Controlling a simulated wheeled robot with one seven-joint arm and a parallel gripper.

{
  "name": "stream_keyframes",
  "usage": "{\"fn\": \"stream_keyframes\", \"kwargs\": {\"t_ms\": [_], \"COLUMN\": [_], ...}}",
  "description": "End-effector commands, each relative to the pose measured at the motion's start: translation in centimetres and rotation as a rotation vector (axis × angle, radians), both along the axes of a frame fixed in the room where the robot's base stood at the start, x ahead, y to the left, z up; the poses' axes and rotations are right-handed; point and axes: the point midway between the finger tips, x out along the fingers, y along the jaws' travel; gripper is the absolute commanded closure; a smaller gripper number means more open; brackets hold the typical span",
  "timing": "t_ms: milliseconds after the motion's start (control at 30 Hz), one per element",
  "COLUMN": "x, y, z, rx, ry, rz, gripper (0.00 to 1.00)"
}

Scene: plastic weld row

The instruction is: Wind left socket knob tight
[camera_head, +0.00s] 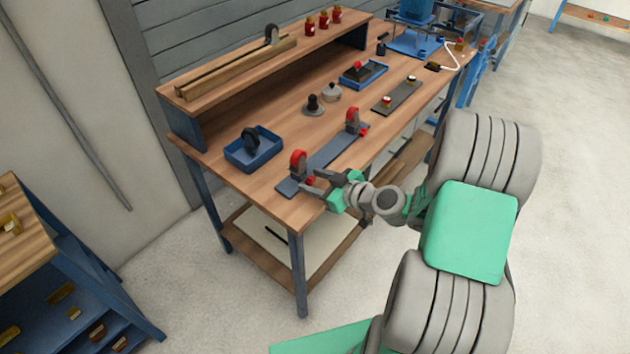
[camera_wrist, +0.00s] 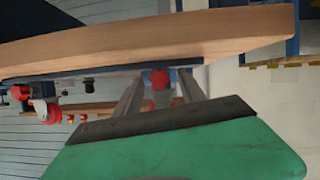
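A long blue-grey plate (camera_head: 326,157) lies along the front edge of the workbench and carries two upright red ring sockets. The left socket (camera_head: 298,161) has a small red knob (camera_head: 310,181) low on its front side. My gripper (camera_head: 314,184) is at this knob, coming from the front right. In the wrist view, which is upside down, my gripper's (camera_wrist: 160,84) two fingers are apart, with the red knob (camera_wrist: 159,79) between them and gaps on both sides. The right socket (camera_head: 352,116) has its own red knob (camera_head: 364,130), also seen in the wrist view (camera_wrist: 46,111).
Behind the plate are a blue tray (camera_head: 265,157) with a dark ring part, two round pieces and another blue tray (camera_head: 374,77). A dark strip (camera_head: 397,96) with red-topped pieces lies further right. A raised shelf (camera_head: 240,73) runs along the back. The floor in front is clear.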

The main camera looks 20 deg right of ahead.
Motion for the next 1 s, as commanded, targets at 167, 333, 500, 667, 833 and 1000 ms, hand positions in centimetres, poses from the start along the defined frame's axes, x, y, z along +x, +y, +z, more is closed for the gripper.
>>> {"fn": "stream_keyframes", "kwargs": {"t_ms": [167, 333, 500, 667, 833, 1000], "x": [-0.02, -0.03, -0.04, -0.04, -0.04, -0.04], "y": [-0.02, -0.02, -0.01, -0.02, -0.02, -0.04], "z": [0.01, 0.02, 0.01, 0.0, 0.0, -0.05], "rx": [0.0, 0.0, -0.001, 0.0, 0.0, 0.02], "ry": [0.0, 0.0, 0.001, 0.001, 0.002, 0.016], "rz": [0.0, 0.0, 0.0, 0.001, 0.0, 0.001], "gripper": [0.67, 0.81, 0.95, 1.0, 1.0, 1.0]}}
